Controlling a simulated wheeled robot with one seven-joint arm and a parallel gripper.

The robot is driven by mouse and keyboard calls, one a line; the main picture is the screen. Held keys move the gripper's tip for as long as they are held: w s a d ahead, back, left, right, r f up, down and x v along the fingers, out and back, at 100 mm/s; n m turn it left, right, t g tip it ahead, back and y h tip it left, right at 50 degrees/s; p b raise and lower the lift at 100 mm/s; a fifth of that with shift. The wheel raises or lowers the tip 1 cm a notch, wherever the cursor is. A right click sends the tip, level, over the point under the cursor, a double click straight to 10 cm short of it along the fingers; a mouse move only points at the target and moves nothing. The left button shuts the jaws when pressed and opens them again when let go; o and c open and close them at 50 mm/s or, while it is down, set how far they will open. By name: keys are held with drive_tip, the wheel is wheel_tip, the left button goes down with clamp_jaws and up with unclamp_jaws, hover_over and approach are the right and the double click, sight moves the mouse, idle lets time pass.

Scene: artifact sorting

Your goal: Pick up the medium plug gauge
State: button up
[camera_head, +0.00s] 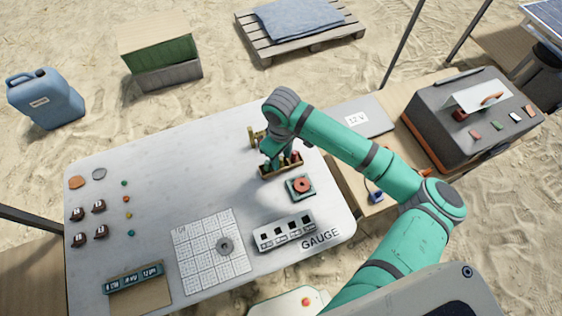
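A small wooden rack (270,175) stands near the table's upper right part and holds several small upright pieces with coloured tops, likely the plug gauges. Which one is the medium plug gauge is too small to tell. My gripper (274,162) points down right at the rack, over its left part, and partly covers the pieces. Its fingertips are too small and hidden to show whether they are open or closed on a piece.
A pale block with dark square marks (284,232) lies by the word GAUGE. A green square with a red ring (301,185) sits between it and the rack. A brass-coloured piece (254,138) stands behind the rack. The table's middle (185,175) is clear.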

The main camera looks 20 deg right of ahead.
clamp_jaws()
drive_tip(key=shift+w, duration=0.1)
